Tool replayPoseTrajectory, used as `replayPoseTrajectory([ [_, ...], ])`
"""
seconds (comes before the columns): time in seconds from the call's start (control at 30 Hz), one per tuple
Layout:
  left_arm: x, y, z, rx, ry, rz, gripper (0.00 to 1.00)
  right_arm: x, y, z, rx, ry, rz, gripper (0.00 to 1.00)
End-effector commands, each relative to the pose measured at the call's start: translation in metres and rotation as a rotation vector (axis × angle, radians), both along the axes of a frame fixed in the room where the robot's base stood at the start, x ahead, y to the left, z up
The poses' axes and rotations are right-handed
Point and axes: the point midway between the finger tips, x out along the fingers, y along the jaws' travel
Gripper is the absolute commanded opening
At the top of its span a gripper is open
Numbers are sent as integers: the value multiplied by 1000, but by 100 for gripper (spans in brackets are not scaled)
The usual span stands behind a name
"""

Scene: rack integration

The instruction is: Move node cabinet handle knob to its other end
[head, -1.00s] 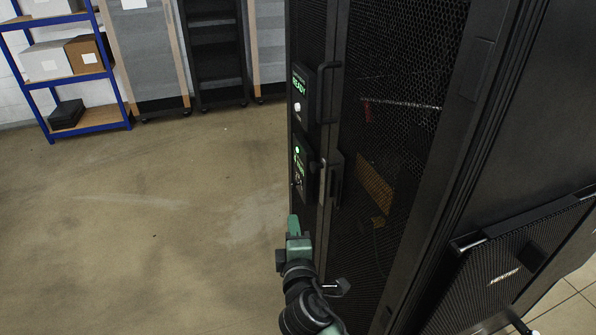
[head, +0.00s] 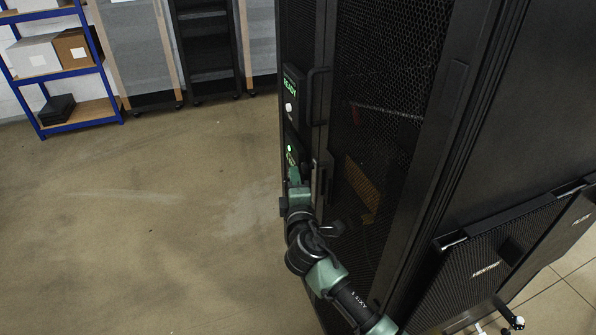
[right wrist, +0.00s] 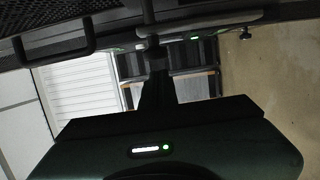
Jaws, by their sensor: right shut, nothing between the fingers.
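The tall black cabinet (head: 395,120) has two small panels on its near left edge. The upper panel (head: 291,92) shows green "READY" text and a pale knob (head: 289,107). The lower panel (head: 291,150) has a lit green light; my right gripper (head: 294,172) covers its lower part, including the dark knob there. The right gripper is shut and empty, pointing up in front of this panel; whether it touches is unclear. In the right wrist view the gripper (right wrist: 152,50) reaches up to the panel edge, and a small dark knob (right wrist: 245,34) sticks out to its right. My left gripper is not visible.
A black bar handle (head: 318,95) stands out beside the upper panel, and a dark latch (head: 319,180) is close right of my gripper. A mesh-fronted unit (head: 500,265) is at lower right. Blue shelving (head: 70,75) is far left. Open floor (head: 150,230) lies left.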

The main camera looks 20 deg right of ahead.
Motion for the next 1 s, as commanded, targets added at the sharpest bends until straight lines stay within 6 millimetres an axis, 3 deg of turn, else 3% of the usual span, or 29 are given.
replayPoseTrajectory([
  [0.5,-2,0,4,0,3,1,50,0,-11,-1,0,1,-1,0],
  [0.8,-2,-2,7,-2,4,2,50,1,-49,-1,-2,2,-3,0],
  [1.0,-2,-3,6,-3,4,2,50,1,-52,-1,-2,1,-6,0],
])
